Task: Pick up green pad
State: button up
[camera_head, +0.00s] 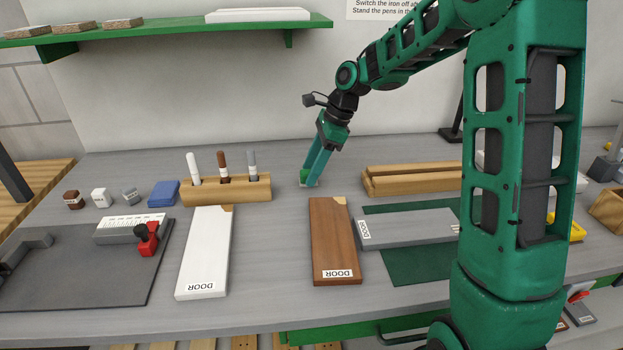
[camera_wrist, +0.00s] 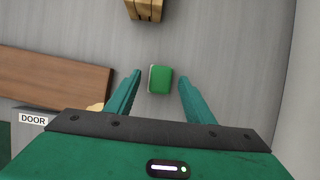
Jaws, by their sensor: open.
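The green pad (camera_wrist: 161,79) is a small block with a pale edge on its left side, lying on the grey bench top in the wrist view. In the head view the pad (camera_head: 304,176) is partly hidden by my gripper's fingers. My gripper (camera_head: 312,178) points down and is open. In the wrist view my gripper's two teal fingers (camera_wrist: 159,78) stand on either side of the pad, with a gap on each side. The fingers do not touch it in that view.
A wooden pen holder (camera_head: 232,190) with three pens stands left of the pad. A slotted wooden block (camera_head: 412,181) is to the right. A brown DOOR board (camera_head: 333,240) and a white DOOR board (camera_head: 207,255) lie in front. The wall rises close behind.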

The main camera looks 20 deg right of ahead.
jog(key=shift+a+f, duration=0.1)
jog(key=shift+f, duration=0.2)
jog(key=c, duration=1.1)
jog(key=shift+r, duration=0.2)
